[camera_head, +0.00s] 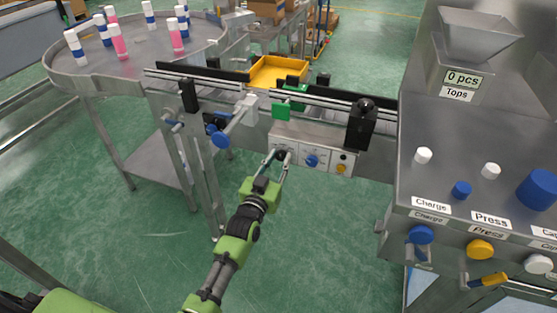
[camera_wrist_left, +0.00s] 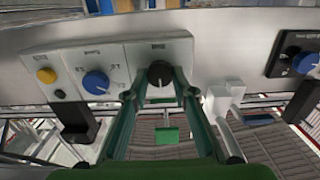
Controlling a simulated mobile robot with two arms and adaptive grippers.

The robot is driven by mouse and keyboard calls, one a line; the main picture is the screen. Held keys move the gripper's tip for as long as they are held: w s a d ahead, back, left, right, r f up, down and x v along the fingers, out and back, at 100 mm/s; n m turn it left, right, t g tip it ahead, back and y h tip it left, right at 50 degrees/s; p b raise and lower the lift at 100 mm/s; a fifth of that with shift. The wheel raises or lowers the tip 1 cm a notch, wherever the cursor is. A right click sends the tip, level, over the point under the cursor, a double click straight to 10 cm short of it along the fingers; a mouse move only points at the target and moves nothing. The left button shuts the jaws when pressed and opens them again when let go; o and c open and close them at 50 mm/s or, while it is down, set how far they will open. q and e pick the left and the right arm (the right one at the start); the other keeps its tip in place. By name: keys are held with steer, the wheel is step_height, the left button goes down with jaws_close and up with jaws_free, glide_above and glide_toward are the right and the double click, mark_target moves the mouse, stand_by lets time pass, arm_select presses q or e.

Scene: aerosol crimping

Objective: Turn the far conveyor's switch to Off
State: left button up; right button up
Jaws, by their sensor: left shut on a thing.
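A light grey control panel (camera_head: 312,160) is fixed to the side of the conveyor (camera_head: 330,104). It carries a black switch knob, a blue dial (camera_head: 311,161) and a yellow button (camera_head: 341,168). My left gripper (camera_head: 281,156) is at the panel's left end, its fingers closed around the black knob. In the left wrist view the black knob (camera_wrist_left: 160,73) shows between the two green fingers of my left gripper (camera_wrist_left: 163,82), with the blue dial (camera_wrist_left: 96,83) beside it. The labels around the knob are too small to read. My right gripper is not in view.
A round steel table (camera_head: 140,58) with several bottles stands at the back left. A yellow tray (camera_head: 277,72) is behind the conveyor. A blue-ended crank (camera_head: 221,140) sticks out near my left gripper. A steel machine (camera_head: 470,150) with buttons fills the right. The green floor in front is clear.

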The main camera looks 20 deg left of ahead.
arm_select(q)
steer(key=n+p, duration=0.1)
steer(key=n, duration=0.8)
steer(key=shift+a+f+n, duration=0.1)
steer(key=shift+n, duration=0.2)
stand_by(0.7)
steer(key=o, duration=1.1)
steer(key=s, duration=1.2)
steer(key=shift+a, duration=0.25)
